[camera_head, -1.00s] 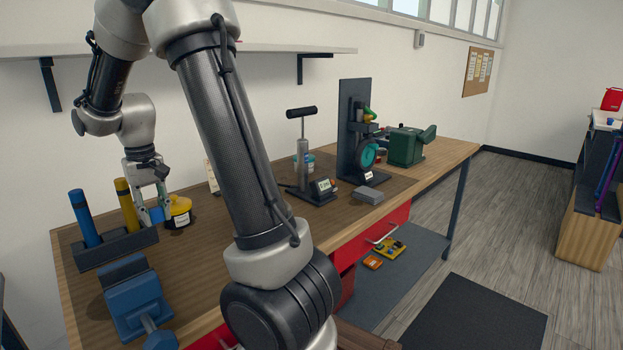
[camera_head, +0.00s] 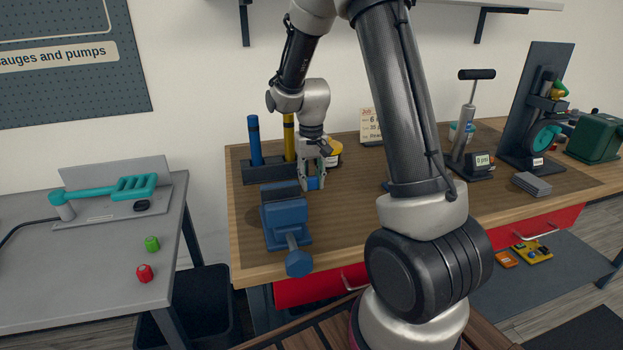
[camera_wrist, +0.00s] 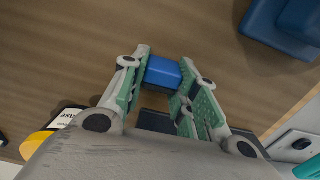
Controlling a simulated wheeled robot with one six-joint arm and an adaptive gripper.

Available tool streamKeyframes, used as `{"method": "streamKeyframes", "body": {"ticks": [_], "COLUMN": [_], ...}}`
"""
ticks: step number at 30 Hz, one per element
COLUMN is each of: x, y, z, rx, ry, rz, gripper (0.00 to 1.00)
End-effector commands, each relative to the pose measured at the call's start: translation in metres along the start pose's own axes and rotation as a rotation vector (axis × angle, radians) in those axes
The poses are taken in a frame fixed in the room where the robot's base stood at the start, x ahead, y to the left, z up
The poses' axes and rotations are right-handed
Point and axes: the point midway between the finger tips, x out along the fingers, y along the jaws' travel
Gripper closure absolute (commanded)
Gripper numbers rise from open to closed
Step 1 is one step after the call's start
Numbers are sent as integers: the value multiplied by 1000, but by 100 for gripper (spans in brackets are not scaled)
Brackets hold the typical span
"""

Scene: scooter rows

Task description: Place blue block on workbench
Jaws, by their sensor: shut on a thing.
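The blue block (camera_wrist: 163,72) is between the fingers of my gripper (camera_wrist: 162,80) in the wrist view, with a finger against each side. In the head view my gripper (camera_head: 312,181) is over the left part of the wooden workbench (camera_head: 345,240), and the blue block (camera_head: 313,184) shows low between its fingers. The block is at or just above the bench top; I cannot tell if it touches.
A blue vise (camera_head: 286,220) stands close in front of my gripper. A grey table (camera_head: 95,265) carries a red and a green piece.

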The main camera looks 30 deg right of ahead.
Motion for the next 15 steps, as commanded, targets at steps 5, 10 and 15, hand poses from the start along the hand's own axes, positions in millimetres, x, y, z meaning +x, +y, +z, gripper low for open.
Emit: {"method": "streamKeyframes", "body": {"ticks": [5, 10, 15], "x": [-1, 2, 2], "y": [0, 0, 0], "z": [0, 0, 0], "rx": [0, 0, 0], "ry": [1, 1, 1], "rz": [0, 0, 0], "gripper": [91, 60, 49]}}
